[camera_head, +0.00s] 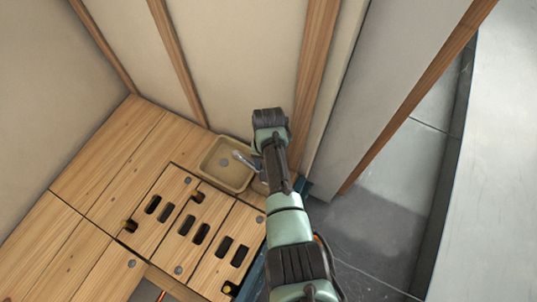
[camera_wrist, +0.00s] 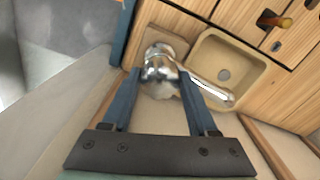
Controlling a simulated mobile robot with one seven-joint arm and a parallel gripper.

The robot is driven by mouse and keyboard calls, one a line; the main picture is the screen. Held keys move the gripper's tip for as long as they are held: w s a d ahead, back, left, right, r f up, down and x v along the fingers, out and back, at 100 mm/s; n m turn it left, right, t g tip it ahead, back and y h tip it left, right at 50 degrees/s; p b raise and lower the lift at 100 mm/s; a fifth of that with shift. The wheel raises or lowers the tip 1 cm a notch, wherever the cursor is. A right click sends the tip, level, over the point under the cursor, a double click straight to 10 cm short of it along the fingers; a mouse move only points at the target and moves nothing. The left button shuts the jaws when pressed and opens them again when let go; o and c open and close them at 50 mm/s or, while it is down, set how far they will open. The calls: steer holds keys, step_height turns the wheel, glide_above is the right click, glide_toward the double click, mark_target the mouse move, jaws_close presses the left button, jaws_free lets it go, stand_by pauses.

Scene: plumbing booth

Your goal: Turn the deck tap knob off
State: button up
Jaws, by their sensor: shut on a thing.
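The deck tap is chrome, with a rounded body and knob (camera_wrist: 160,74) in the middle of the wrist view. Its spout (camera_wrist: 212,90) reaches right over a beige basin (camera_wrist: 228,62). My gripper (camera_wrist: 159,73) has its two blue fingers on either side of the knob and is shut on it. In the head view the spout (camera_head: 242,159) shows over the basin (camera_head: 219,178), while my arm hides the knob and most of the gripper.
The wooden deck (camera_head: 95,185) has slotted panels (camera_head: 180,232) left of my arm. Walls with wooden studs (camera_head: 178,60) rise behind the basin. A grey partition (camera_head: 385,90) stands close to the right of my arm. A small brass-coloured fitting (camera_wrist: 284,22) sits on the deck at upper right.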

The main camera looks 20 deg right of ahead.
steer(key=m+p, duration=0.1)
steer(key=m, duration=0.4)
steer(key=shift+m, duration=0.3)
stand_by(0.4)
steer(key=o, duration=1.4)
step_height(320, 180, up, 13)
steer(key=p, duration=0.7)
steer(key=shift+p, duration=0.4)
